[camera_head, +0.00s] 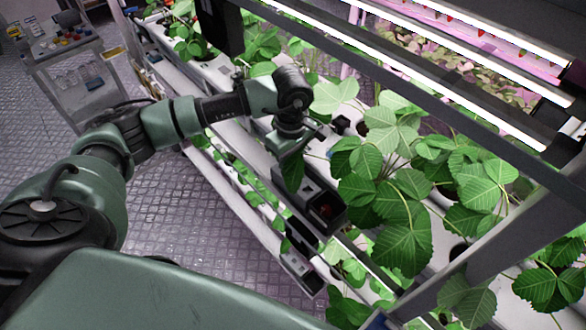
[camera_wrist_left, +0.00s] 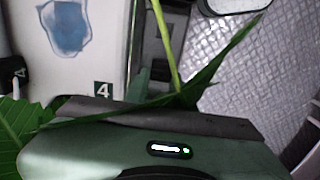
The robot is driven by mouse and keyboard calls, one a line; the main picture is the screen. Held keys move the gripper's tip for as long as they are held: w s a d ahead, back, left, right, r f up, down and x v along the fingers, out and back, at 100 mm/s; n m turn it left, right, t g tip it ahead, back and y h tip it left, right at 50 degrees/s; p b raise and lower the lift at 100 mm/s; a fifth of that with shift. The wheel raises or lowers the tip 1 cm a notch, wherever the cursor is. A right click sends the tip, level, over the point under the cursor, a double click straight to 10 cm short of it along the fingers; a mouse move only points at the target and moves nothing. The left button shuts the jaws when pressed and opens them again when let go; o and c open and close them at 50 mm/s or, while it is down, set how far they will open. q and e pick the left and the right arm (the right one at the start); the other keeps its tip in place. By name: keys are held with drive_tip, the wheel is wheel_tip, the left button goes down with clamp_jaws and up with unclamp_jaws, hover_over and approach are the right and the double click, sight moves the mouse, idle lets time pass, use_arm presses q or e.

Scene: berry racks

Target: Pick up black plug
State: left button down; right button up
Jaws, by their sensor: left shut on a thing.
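My right gripper is not in view.
A dark open box (camera_head: 327,208) with something red inside is at the rack's edge below the gripper. Large strawberry leaves (camera_head: 395,190) crowd the right. A metal rack post stands at lower right. A cart (camera_head: 85,70) is at far left; the floor left of the rack is clear.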

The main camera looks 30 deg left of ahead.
use_arm(q)
wheel_tip(320, 180, up, 6)
drive_tip(key=b, duration=0.3)
drive_tip(key=shift+w, duration=0.1)
drive_tip(key=s+a+b, duration=0.3)
drive_tip(key=s+b, duration=0.1)
drive_tip(key=s, duration=0.5)
drive_tip(key=s+a+b, duration=0.3)
drive_tip(key=s, duration=0.6)
drive_tip(key=shift+s+a+b, duration=0.25)
drive_tip(key=shift+s+b, duration=0.1)
